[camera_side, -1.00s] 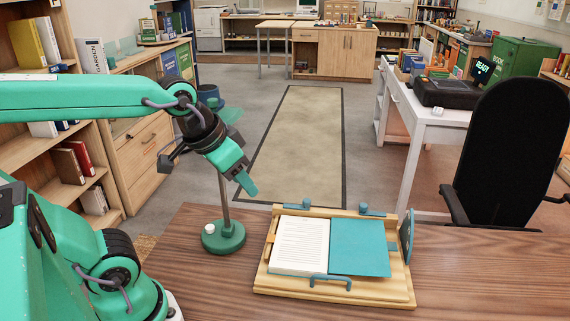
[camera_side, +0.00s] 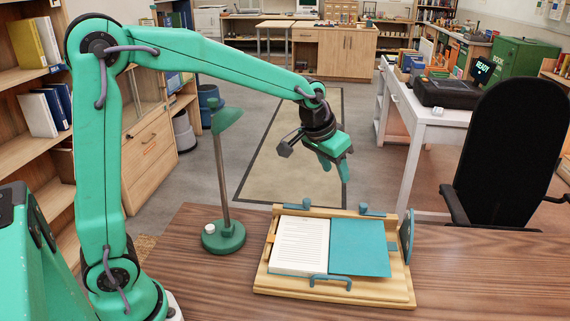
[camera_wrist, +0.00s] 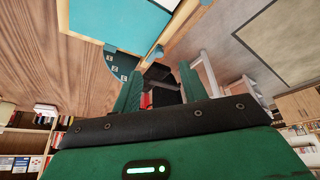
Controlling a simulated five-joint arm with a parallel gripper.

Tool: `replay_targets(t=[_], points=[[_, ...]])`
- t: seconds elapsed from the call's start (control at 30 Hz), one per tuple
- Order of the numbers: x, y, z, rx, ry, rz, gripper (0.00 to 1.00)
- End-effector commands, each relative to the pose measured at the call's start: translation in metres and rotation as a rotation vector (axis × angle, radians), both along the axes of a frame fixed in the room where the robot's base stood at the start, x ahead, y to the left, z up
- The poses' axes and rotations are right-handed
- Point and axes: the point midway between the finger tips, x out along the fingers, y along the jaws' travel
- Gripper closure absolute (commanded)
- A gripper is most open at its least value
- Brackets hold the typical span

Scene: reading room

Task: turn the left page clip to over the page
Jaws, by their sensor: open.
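The left page clip (camera_side: 292,206) is a small blue-grey bar with a knob, at the back left edge of the wooden book stand (camera_side: 350,294). It lies along the back rail, pointing left, off the page. A book lies open on the stand, with a white printed left page (camera_side: 300,246) and a teal right side (camera_side: 359,247). My gripper (camera_side: 335,168) is open and empty, pointing down, above and behind the stand, apart from the clip. In the wrist view its two green fingers (camera_wrist: 158,88) stand apart.
A matching right clip (camera_side: 374,211) sits on the back rail. A blue handle-like bar (camera_side: 331,281) is at the stand's front, and a blue dial plate (camera_side: 406,236) at its right end. A green lamp (camera_side: 224,236) stands left of the stand. The table's front right is clear.

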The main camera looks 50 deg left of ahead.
Motion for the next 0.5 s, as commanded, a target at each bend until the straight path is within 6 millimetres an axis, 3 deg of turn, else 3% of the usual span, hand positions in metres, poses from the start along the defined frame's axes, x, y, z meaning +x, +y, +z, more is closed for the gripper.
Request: replay_targets(t=[0.23,0.5], points=[[0.048,-0.010,-0.038,-0.004,0.019,-0.001,0.57],[0.071,-0.015,-0.060,-0.006,0.025,-0.002,0.57]])
